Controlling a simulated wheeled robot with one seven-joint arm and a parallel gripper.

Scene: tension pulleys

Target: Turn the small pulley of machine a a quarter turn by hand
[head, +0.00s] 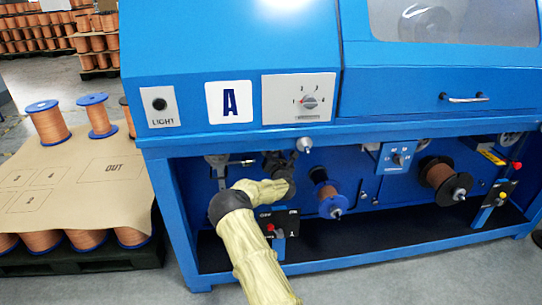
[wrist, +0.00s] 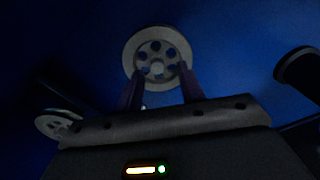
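Machine A is the blue machine (head: 225,60) with an "A" plate (head: 229,101) on its upper front. My arm reaches into the open bay below that plate, and its end hides what is behind it in the head view. In the wrist view a small grey pulley (wrist: 157,33) with a ring of holes stands against the blue panel. My gripper (wrist: 161,72) is open, with one dark finger at each side of the pulley's lower part. Nothing is held. I cannot tell whether the fingertips touch the rim.
Another grey wheel (wrist: 58,123) shows at the lower left of the wrist view, and a dark round part (wrist: 297,68) at the right. In the bay, a copper spool (head: 330,200) and a black-flanged spool (head: 440,176) sit right of my arm. A red-button box (head: 279,229) is close below.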

